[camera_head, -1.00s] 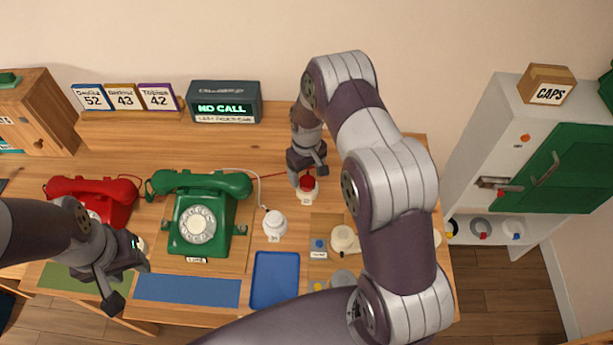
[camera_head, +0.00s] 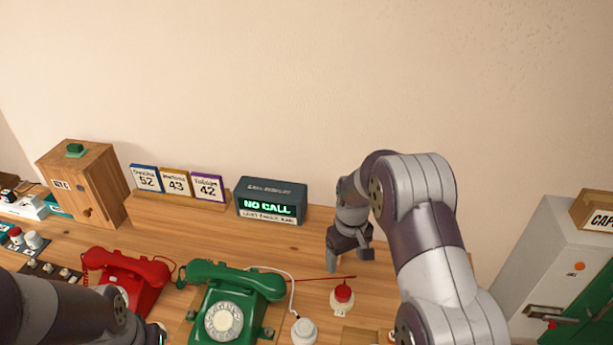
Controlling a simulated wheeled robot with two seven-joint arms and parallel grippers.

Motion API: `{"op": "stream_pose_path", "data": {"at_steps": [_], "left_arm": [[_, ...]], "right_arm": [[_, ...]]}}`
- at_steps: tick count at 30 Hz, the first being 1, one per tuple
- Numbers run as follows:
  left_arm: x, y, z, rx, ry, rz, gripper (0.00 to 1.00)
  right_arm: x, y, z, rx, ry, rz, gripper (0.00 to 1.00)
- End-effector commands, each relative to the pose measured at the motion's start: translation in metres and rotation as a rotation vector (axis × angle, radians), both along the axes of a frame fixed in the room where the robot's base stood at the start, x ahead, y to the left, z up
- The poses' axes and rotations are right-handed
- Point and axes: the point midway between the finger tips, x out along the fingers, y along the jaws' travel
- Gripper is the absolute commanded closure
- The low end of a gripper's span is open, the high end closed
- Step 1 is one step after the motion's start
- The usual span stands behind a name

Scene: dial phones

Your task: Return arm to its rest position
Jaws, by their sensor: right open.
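My right gripper (camera_head: 350,258) is open and empty. It hangs above the back part of the desk, behind and a little left of a white-based button with a red top (camera_head: 343,296), apart from it. My right arm comes in from the lower right. My left arm shows at the lower left, in front of the red dial phone (camera_head: 139,275); its gripper fingers are cut off by the bottom edge. The green dial phone (camera_head: 232,300) stands in the middle with its handset on the cradle.
A display reading NO CALL (camera_head: 270,201) stands at the back. Several number cards (camera_head: 177,184) stand left of it. A wooden cabinet (camera_head: 84,185) is at the back left. A white cabinet with a green door (camera_head: 555,262) and a CAPS box (camera_head: 597,212) is at the right.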

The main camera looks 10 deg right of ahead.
Motion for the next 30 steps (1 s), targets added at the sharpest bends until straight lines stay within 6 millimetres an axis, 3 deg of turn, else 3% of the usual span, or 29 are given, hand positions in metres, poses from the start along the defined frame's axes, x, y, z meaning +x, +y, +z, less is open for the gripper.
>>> {"op": "stream_pose_path", "data": {"at_steps": [3,5,8,15,18,21,30], "left_arm": [[0.0,0.0,0.0,0.0,0.0,0.0,0.57],[0.0,0.0,0.0,0.0,0.0,0.0,0.57],[0.0,0.0,0.0,0.0,0.0,0.0,0.57],[0.0,0.0,0.0,0.0,0.0,0.0,0.57],[0.0,0.0,0.0,0.0,0.0,0.0,0.57],[0.0,0.0,0.0,0.0,0.0,0.0,0.57],[0.0,0.0,0.0,0.0,0.0,0.0,0.57]], "right_arm": [[0.002,0.0,-0.001,-0.001,-0.017,-0.041,0.22],[-0.016,0.002,-0.012,0.0,0.008,-0.089,0.22],[-0.057,0.011,-0.001,0.0,0.016,-0.167,0.22],[-0.172,0.041,0.052,0.005,-0.047,-0.245,0.22],[-0.199,0.048,0.067,0.01,-0.081,-0.221,0.22],[-0.194,0.051,0.077,0.016,-0.124,-0.204,0.22],[-0.194,0.052,0.077,0.015,-0.12,-0.201,0.22]]}}
